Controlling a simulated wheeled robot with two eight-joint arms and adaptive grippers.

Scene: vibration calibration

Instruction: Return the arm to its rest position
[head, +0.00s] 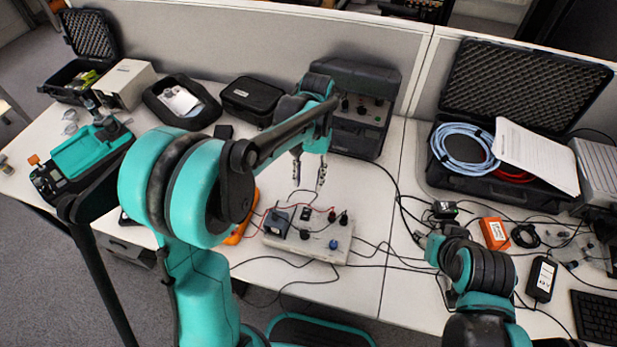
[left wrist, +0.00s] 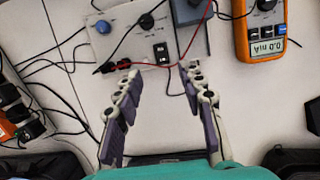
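My left arm comes in from the left in the head view, raised and bent over the desk. Its gripper (head: 308,172) points down above the desk, just behind the grey control box (head: 308,245). In the left wrist view the two fingers of the left gripper (left wrist: 158,85) stand apart with nothing between them but desk and the box's edge. The control box has a blue knob, black knobs and a switch (left wrist: 161,52).
An orange multimeter (left wrist: 262,32) lies close to the control box. Black cables cross the desk. A dark instrument (head: 360,110) stands behind the left gripper. An open case (head: 455,180) with blue cable is at right. An orange box (head: 494,234) and keyboard (head: 597,315) lie in front.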

